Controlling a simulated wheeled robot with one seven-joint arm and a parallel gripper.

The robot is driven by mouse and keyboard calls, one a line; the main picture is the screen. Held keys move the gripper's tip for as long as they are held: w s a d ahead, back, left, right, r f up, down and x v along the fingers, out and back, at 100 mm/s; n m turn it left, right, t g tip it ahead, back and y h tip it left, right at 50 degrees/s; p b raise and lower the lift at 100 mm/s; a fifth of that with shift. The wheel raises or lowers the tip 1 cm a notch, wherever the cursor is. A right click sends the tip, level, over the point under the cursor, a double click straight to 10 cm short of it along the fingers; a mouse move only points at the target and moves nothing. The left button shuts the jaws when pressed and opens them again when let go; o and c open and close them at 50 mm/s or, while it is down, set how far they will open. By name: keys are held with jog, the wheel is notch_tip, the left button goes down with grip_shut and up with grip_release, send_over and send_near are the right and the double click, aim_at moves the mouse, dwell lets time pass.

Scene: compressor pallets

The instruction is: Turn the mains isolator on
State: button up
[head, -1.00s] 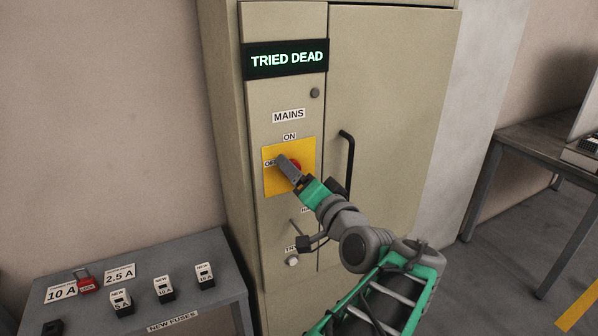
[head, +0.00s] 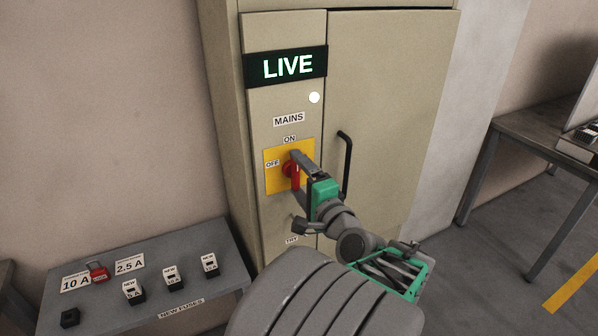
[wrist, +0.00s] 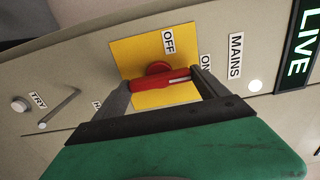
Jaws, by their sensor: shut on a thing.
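The mains isolator is a red rotary handle (head: 294,175) on a yellow plate (head: 273,181) with OFF and ON labels, on the beige cabinet front. In the head view the handle stands about upright, toward ON. My gripper (head: 297,166) is at the plate. In the wrist view the red handle (wrist: 160,84) lies between the two fingers, which are shut on it. The display (head: 288,66) above reads LIVE in green, and the round lamp (head: 314,98) under it is lit white.
A black door handle (head: 346,165) is just right of my gripper. The TRY button (wrist: 18,104) and a small lever (wrist: 60,107) are on the same panel. A grey table (head: 205,237) at lower left holds several fuses and a red padlock (head: 98,271).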

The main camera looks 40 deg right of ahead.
dwell(0.3)
jog(key=o, duration=1.3)
jog(key=shift+c, duration=0.2)
